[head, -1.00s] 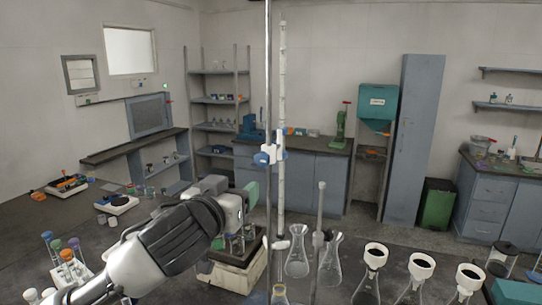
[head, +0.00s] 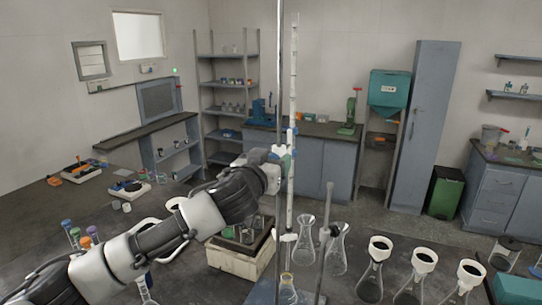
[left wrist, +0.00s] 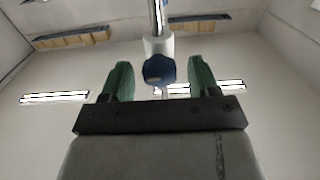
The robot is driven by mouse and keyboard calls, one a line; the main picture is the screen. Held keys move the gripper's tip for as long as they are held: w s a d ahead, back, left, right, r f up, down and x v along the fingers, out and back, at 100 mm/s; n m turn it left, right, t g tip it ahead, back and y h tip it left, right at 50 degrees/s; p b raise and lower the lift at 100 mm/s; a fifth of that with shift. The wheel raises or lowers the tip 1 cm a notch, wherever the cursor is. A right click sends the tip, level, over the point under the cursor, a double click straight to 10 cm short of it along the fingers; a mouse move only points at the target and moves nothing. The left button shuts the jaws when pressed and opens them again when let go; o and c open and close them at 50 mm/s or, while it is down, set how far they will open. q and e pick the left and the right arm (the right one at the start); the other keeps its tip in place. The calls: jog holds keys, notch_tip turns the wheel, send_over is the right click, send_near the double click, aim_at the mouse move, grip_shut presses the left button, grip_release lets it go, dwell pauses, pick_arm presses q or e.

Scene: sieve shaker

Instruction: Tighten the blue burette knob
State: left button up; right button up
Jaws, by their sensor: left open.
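The blue knob (left wrist: 159,70) shows in the left wrist view, on a white clamp body (left wrist: 158,46) at the metal rod. The green fingers of my left gripper (left wrist: 161,82) stand open on both sides of the knob, with a visible gap on each side. In the head view my left gripper (head: 279,157) is at the burette stand's clamp and largely hides the knob. The clear burette (head: 293,85) stands upright beside the metal rod (head: 280,60). My right gripper is not in view.
A beige box (head: 238,262) with small jars stands below my left arm. Glass flasks (head: 337,257) and flasks with black-filled funnels (head: 424,262) stand to the right. A tube rack is at the lower left. Shelves and cabinets line the back wall.

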pick_arm(q)
jog(key=shift+c, duration=0.2)
jog(key=c, duration=0.8)
jog(key=shift+c, duration=0.2)
jog(key=shift+m, duration=0.4)
jog(key=m, duration=1.7)
jog(key=shift+d+f, duration=0.2)
jog(key=shift+m, duration=0.3)
